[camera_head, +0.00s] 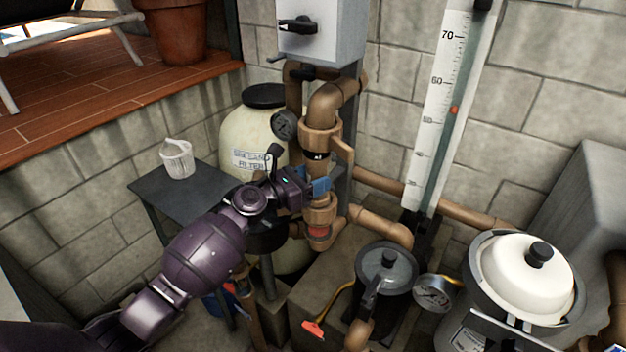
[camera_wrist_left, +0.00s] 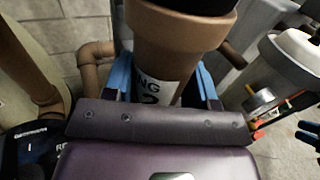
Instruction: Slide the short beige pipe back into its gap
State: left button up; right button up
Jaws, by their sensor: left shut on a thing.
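The short beige pipe (camera_head: 317,171) stands upright in the vertical pipe column, below a dark band with a white label. It lies between an upper brown collar (camera_head: 320,136) and a lower brown fitting (camera_head: 320,211) with a red ring. My left gripper (camera_head: 319,187) reaches in from the left and is shut on the pipe, its blue fingers on either side. In the left wrist view, the pipe (camera_wrist_left: 170,62) carries a white printed label and a dark ring above. Whether its ends are seated in the column is hard to tell. A dark-and-blue shape at the wrist view's right edge may be my right gripper.
A cream filter tank (camera_head: 243,135) stands behind the column. A grey control box (camera_head: 325,30) hangs above.

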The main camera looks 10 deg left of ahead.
pick_arm(q)
jog(key=shift+w+d, duration=0.15)
jog(key=shift+w, duration=0.2)
pick_arm(e)
jog(key=shift+w+r, duration=0.1)
jog(key=shift+w, duration=0.2)
pick_arm(q)
jog(key=shift+w+r, duration=0.15)
jog(key=shift+c, duration=0.6)
pick_arm(e)
jog(key=shift+s, duration=0.25)
jog(key=shift+s+f, duration=0.3)
pick_arm(q)
jog(key=shift+w, duration=0.1)
pick_arm(e)
jog(key=shift+r, duration=0.1)
pick_arm(q)
jog(key=shift+d, duration=0.1)
jog(key=shift+c, duration=0.5)
jog(key=shift+w+r, duration=0.1)
pick_arm(e)
jog(key=shift+w+r, duration=0.2)
jog(key=shift+w, duration=0.1)
jog(key=shift+w+a, duration=0.1)
pick_arm(q)
jog(key=shift+w, duration=0.25)
jog(key=shift+c, duration=0.8)
pick_arm(e)
jog(key=shift+s+f, duration=0.35)
jog(key=shift+s, duration=0.25)
